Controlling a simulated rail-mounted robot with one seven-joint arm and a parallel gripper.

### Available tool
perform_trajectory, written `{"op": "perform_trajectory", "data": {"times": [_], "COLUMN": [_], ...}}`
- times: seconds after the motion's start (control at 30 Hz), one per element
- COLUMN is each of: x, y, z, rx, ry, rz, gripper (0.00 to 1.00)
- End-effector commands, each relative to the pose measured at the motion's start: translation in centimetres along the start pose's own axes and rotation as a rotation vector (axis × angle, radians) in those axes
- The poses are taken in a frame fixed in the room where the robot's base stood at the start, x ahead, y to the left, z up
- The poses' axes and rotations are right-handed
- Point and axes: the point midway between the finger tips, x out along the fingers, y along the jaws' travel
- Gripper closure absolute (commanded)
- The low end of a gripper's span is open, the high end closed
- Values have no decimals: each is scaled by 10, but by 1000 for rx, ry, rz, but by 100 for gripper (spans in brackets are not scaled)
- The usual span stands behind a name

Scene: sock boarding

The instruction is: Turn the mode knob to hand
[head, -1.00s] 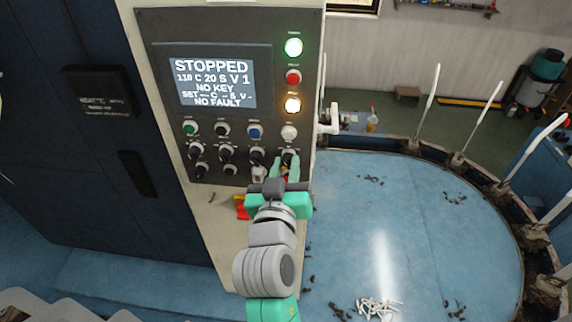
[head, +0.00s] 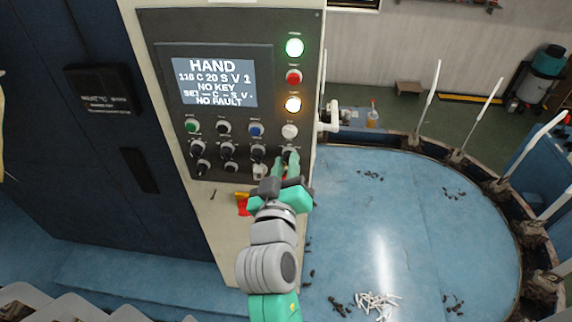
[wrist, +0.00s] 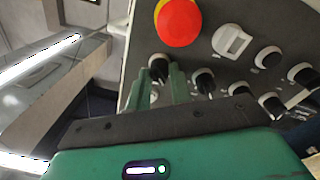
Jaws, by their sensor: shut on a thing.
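The mode knob (head: 289,152) is the black knob at the right end of the upper knob row on the dark control panel (head: 290,200). My gripper (head: 284,164) reaches it from below with green fingers. In the wrist view the knob (wrist: 158,64) shows at the fingertips, and my gripper (wrist: 160,80) is shut on it. The fingers hide part of the knob and its markings. The panel's display (head: 213,81) reads HAND on its top line, with NO KEY and NO FAULT below.
Other black knobs (wrist: 204,82) sit close beside the fingers. A red mushroom button (wrist: 180,23) and a pale grey switch (wrist: 231,42) are near the gripper. Green, red and amber lamps (head: 293,104) line the panel's right side. A blue round table (head: 400,220) lies to the right.

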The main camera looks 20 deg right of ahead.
Motion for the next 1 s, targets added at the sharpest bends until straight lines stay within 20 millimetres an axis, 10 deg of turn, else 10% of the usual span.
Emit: {"op": "perform_trajectory", "data": {"times": [0.07,0.1,0.2,0.53,1.0], "x": [0,0,0,-6,-78], "y": [0,0,0,-1,0], "z": [-1,-1,-1,1,0], "rx": [0,0,0,0,1], "ry": [2,2,2,0,0], "rz": [1,1,1,0,0], "gripper": [100,77,57,57,57]}}
